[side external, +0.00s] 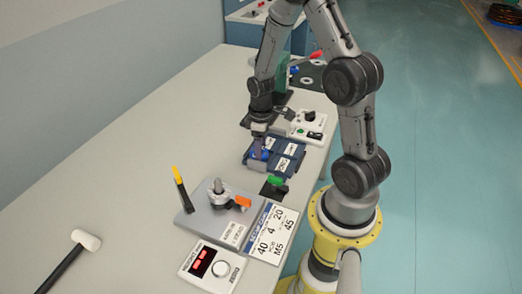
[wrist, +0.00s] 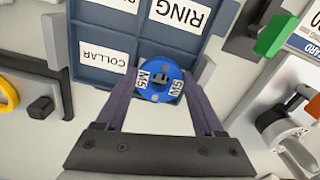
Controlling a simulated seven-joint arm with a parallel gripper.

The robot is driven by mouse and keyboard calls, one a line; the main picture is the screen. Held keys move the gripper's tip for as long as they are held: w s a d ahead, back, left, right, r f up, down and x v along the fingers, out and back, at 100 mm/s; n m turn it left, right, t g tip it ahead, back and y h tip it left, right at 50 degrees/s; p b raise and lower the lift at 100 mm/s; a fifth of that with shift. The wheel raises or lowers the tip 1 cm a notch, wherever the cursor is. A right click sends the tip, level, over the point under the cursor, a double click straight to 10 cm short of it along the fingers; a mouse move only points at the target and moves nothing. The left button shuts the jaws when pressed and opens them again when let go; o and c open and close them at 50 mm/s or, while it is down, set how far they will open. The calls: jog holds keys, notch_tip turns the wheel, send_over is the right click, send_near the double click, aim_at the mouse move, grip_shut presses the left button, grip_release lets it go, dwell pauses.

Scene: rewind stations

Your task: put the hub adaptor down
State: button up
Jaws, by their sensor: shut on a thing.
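The hub adaptor (wrist: 161,78) is a round blue piece with a dark centre and white tags reading M5. In the wrist view my gripper (wrist: 162,90) has its two fingers on either side of it, shut on it. In the side view my gripper (side external: 260,146) points down over the left part of the dark blue tray (side external: 291,150), and a bit of the blue adaptor (side external: 260,155) shows below it. The tray (wrist: 143,47) has compartments with labels such as COLLAR and RING. Whether the adaptor touches the tray floor I cannot tell.
A grey plate (side external: 199,224) with an upright spindle (side external: 218,187) and an orange-handled clamp (side external: 242,202) stands nearer the camera. Beside it are a printed card (side external: 270,233), a display box (side external: 209,267) and a green-handled part (side external: 275,181).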

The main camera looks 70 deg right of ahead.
jog(key=shift+s+f, duration=0.1)
jog(key=shift+f, duration=0.85)
jog(key=o, duration=1.1)
notch_tip(320, 180, up, 12)
jog(key=shift+s+a+r+m+t, duration=0.35)
jog(key=shift+s+a+r+t, duration=0.6)
jog(key=shift+s+a+r, duration=1.3)
jog(key=shift+s+a+r+m+t, duration=0.4)
jog(key=shift+s+a+r+t, duration=0.5)
jog(key=shift+s+a+r, duration=1.35)
jog(key=shift+s+a+r+m+t, duration=0.35)
jog(key=shift+s+a+r+t, duration=0.85)
jog(key=shift+a+r, duration=1.85)
jog(key=shift+s+a+f+g, duration=0.2)
jog(key=shift+a+f+g, duration=0.05)
jog(key=shift+a+f, duration=0.1)
